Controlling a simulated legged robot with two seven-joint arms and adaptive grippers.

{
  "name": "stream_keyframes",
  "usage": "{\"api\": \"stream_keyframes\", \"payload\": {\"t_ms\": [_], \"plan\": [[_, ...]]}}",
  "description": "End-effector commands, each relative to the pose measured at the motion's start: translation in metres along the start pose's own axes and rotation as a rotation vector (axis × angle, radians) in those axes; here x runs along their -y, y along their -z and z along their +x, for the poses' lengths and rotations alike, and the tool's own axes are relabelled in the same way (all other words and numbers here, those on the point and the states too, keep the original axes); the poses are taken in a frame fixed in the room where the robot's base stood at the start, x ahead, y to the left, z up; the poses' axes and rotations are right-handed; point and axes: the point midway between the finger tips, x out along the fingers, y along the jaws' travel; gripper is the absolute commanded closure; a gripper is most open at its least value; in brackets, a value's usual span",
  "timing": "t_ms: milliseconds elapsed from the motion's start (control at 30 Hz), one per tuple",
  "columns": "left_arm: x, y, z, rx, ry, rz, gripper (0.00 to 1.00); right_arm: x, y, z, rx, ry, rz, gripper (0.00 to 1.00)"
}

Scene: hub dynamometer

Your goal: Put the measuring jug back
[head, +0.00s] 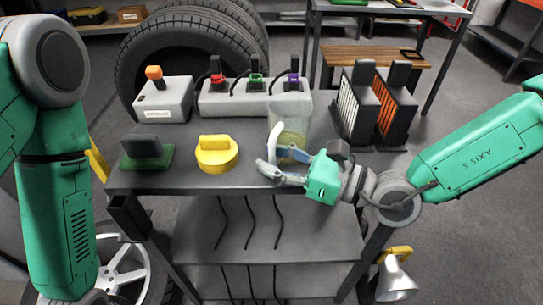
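The measuring jug (293,119) is translucent with a yellowish tint and a white curved handle (275,138) on its left side. It is roughly upright over the dark cart top, in front of the grey socket box. I cannot tell whether its base touches the cart. My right gripper (270,167) is at the jug's lower front, with its fingers by the lower end of the handle. I cannot tell whether they are closed on it. My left arm comes down the left side, and its gripper is out of view.
On the cart top (240,183) are a yellow round object (216,153), a dark block on a green base (146,152), a grey box with an orange knob (164,100), the socket box (235,103) and two upright finned units (355,103). Tyres (165,50) stand behind. A lamp (394,279) is lower right.

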Motion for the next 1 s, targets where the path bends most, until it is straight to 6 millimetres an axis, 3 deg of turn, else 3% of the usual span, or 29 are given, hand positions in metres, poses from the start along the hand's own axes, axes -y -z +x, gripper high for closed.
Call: {"api": "stream_keyframes", "payload": {"t_ms": [267,700,1000], "plan": [[0.000,0.000,-0.001,0.000,0.000,0.000,0.13,0.001,-0.003,-0.004,0.000,0.002,0.000,0.74],[0.000,0.001,-0.014,0.000,0.000,0.000,0.13,0.001,-0.004,-0.091,0.001,0.005,0.001,0.74],[0.000,0.001,-0.017,0.000,0.000,0.000,0.13,0.000,-0.003,-0.119,0.000,0.001,0.000,0.74]]}}
